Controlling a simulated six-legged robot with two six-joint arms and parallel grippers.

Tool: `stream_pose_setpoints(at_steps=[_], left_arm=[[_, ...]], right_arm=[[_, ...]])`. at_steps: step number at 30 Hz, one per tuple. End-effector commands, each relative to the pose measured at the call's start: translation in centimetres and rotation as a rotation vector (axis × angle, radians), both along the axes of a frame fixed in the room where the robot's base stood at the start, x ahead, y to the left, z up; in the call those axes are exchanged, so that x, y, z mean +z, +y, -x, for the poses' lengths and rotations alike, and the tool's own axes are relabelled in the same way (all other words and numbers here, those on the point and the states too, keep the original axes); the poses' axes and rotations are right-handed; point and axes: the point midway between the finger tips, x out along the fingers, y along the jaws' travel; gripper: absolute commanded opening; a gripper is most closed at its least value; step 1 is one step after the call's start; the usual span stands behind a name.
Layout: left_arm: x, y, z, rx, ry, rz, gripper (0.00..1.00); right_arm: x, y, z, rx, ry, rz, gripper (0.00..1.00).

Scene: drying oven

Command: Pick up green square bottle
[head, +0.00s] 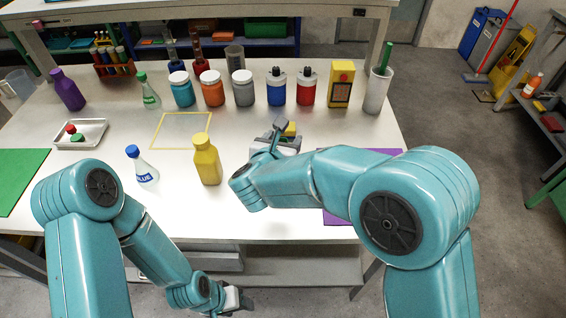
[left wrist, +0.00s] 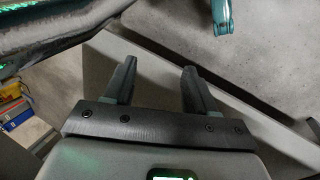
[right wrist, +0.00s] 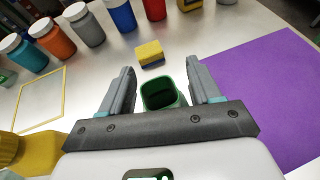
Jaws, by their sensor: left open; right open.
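A green, squarish open-topped container, apparently the green square bottle (right wrist: 160,91), shows between the fingers of my right gripper (right wrist: 160,66) in the right wrist view. Its dark inside faces the camera, and its lower part is hidden by the gripper body. Gaps show on both sides, so the fingers are apart from it. In the head view, my right gripper (head: 276,130) is over the table's middle, and I cannot make out this container there. My left gripper (left wrist: 158,78) is open and empty; it also shows low, in front of the table, in the head view (head: 243,300).
A yellow-and-blue sponge (right wrist: 150,54) lies just beyond the right gripper. A yellow bottle (head: 207,160) and a blue-labelled flask (head: 143,167) stand to the left. Several jars line the back. A purple mat (right wrist: 262,95) lies flat and bare to the right.

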Motion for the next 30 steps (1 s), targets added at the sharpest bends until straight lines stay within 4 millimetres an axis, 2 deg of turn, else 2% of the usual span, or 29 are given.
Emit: stream_pose_setpoints(at_steps=[1,2,7,15,20,23,26,30], left_arm=[[0.0,0.0,0.0,0.0,0.0,0.0,0.56],[0.0,0.0,0.0,0.0,0.0,0.0,0.56],[0.0,0.0,0.0,0.0,0.0,0.0,0.56],[0.0,0.0,0.0,0.0,0.0,0.0,0.56],[0.0,0.0,0.0,0.0,0.0,0.0,0.56],[0.1,0.0,0.0,0.0,0.0,0.0,0.56],[0.2,0.0,0.0,0.0,0.0,0.0,0.56],[0.5,0.0,0.0,0.0,0.0,0.0,0.56]], right_arm=[[0.0,0.0,0.0,0.0,0.0,0.0,0.63],[0.0,0.0,0.0,0.0,0.0,0.0,0.56],[0.0,0.0,0.0,0.001,0.0,0.0,0.01],[0.1,-0.1,-0.2,0.001,-0.001,0.0,0.0],[1.2,-0.1,-0.3,0.001,-0.004,-0.002,0.0],[2.7,-0.1,-0.3,0.001,-0.005,-0.004,0.0],[5.2,-0.1,-0.3,0.0,-0.008,-0.005,0.0],[9.7,-0.1,-0.3,0.001,-0.008,-0.007,0.0]])
